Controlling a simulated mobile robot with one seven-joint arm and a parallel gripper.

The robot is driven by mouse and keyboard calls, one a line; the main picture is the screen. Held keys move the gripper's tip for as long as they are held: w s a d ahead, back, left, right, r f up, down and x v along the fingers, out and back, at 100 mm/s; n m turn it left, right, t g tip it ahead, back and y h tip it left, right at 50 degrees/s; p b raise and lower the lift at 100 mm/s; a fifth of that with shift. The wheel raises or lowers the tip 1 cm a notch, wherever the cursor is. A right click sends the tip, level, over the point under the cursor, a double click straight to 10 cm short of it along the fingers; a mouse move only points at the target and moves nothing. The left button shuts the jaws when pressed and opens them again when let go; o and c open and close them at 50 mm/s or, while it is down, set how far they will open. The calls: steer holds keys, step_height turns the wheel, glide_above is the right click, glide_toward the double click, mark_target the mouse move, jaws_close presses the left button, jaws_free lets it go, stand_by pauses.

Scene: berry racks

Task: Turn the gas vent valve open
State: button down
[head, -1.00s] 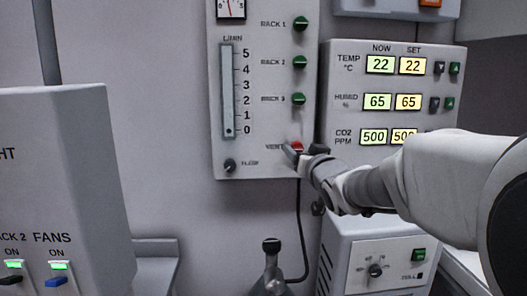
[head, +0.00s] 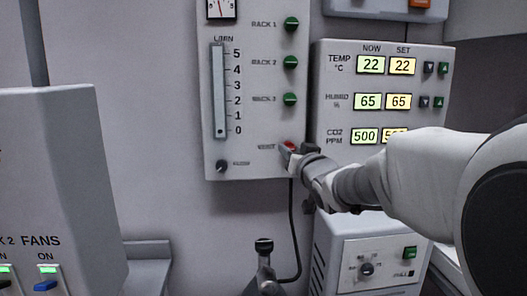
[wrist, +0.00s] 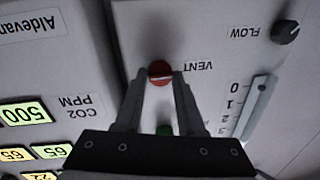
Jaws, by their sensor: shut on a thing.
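The red vent valve knob (head: 290,146) is at the lower right of the white gas panel (head: 212,165). In the wrist view, which is upside down, the red knob (wrist: 160,72) sits between my two fingertips beside the VENT label, with a pale line across its face. My gripper (head: 287,153) is shut on the knob, one finger on either side. In the head view the fingers partly cover the knob.
Green rack knobs (head: 290,62) line the panel above. A black flow knob (head: 222,166) is at its lower left. The climate display box (head: 335,112) stands close on the right, behind my arm. A black cable (head: 292,225) hangs below the panel.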

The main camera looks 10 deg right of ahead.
steer(key=shift+m, duration=0.3)
steer(key=shift+a+f+m+t+h+b, duration=0.1)
steer(key=shift+m+t+h+b, duration=0.15)
steer(key=shift+m+b, duration=2)
steer(key=shift+a+f+m+t+h+b, duration=0.15)
steer(key=shift+m+h+b, duration=0.35)
steer(key=shift+m, duration=3.4)
steer(key=shift+d+r+m+t+h+b, duration=0.1)
steer(key=shift+m+t+h+b, duration=0.1)
steer(key=shift+m+b, duration=2.15)
steer(key=shift+m+p, duration=0.65)
steer(key=shift+m, duration=0.25)
steer(key=c, duration=0.5)
jaws_free()
